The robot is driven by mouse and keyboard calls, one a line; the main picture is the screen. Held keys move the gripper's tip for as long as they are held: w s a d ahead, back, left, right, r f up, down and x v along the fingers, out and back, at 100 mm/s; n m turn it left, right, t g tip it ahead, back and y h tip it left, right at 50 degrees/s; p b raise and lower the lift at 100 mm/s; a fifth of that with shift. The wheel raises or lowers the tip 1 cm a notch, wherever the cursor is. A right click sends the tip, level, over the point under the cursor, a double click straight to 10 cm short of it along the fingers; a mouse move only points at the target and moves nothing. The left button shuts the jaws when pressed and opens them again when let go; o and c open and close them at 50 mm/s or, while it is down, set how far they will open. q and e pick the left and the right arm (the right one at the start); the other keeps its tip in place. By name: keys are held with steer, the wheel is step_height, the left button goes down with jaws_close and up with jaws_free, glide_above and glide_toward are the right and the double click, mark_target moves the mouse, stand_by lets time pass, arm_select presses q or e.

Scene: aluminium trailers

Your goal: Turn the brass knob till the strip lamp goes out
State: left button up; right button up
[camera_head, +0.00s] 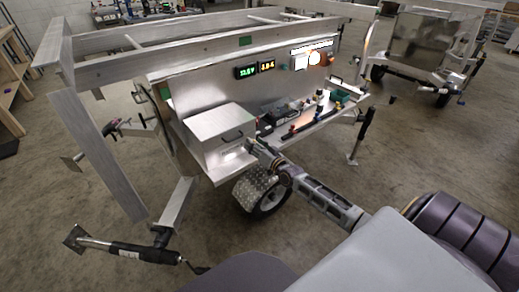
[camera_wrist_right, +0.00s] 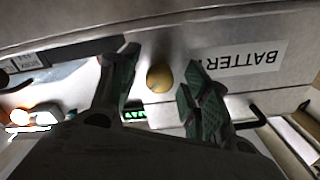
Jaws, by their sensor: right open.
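The round brass knob (camera_wrist_right: 159,78) shows in the right wrist view, on the bare metal panel beside an upside-down "BATTERY" label (camera_wrist_right: 239,67). My right gripper (camera_wrist_right: 161,72) is open, with one green-padded finger on each side of the knob. I cannot tell whether the pads touch it. In the head view my right gripper (camera_head: 257,148) is in front of the panel, beside the silver box, and I cannot make out the knob there. A strip lamp (camera_head: 312,47) glows white at the top right of the panel. My left gripper is not in view.
A silver box (camera_head: 219,129) with a handle stands left of my right gripper. Small items lie on the shelf (camera_head: 299,128) to the right. Trailer rails (camera_head: 190,45) run above.

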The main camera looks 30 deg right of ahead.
steer(key=shift+s, duration=0.2)
steer(key=s, duration=1.1)
steer(key=shift+s+d, duration=0.3)
steer(key=shift+d, duration=0.15)
stand_by(0.3)
steer(key=shift+a, duration=0.1)
stand_by(0.5)
